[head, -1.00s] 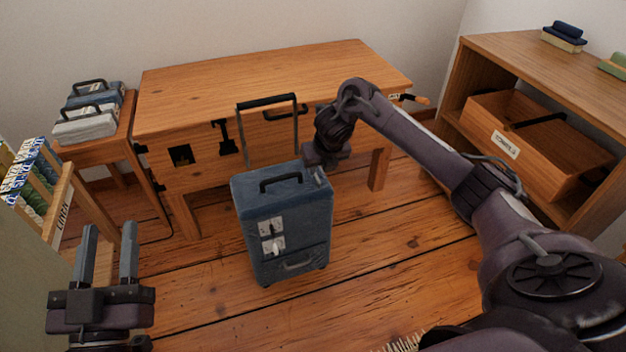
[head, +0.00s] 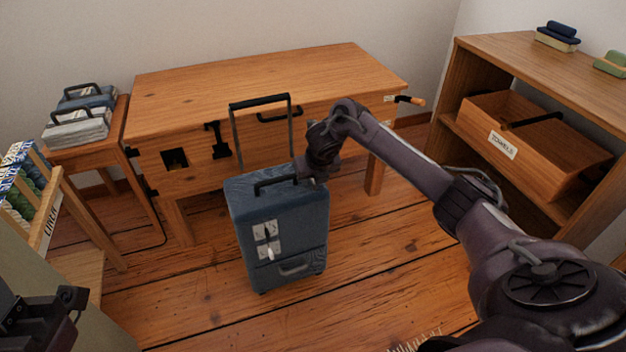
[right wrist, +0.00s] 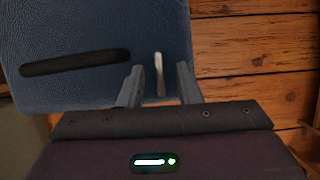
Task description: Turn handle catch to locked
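A blue suitcase (head: 285,225) stands upright on the floor, its pull handle (head: 262,100) raised. On its top, a small pale lever, which looks like the handle catch (right wrist: 160,74), shows in the right wrist view. My right gripper (right wrist: 160,88) is open, with one finger on each side of this lever; I cannot tell whether they touch it. In the head view my right gripper (head: 312,174) is at the suitcase's top right corner and hides the catch. My left gripper (head: 45,312) is cut off at the lower left; its fingers are unclear.
A wooden bench (head: 260,75) stands close behind the suitcase. A shelf (head: 530,65) with a towel drawer (head: 535,150) is at the right. A side table (head: 90,150) with folded items and a linen rack (head: 45,225) are at the left. Floor in front is clear.

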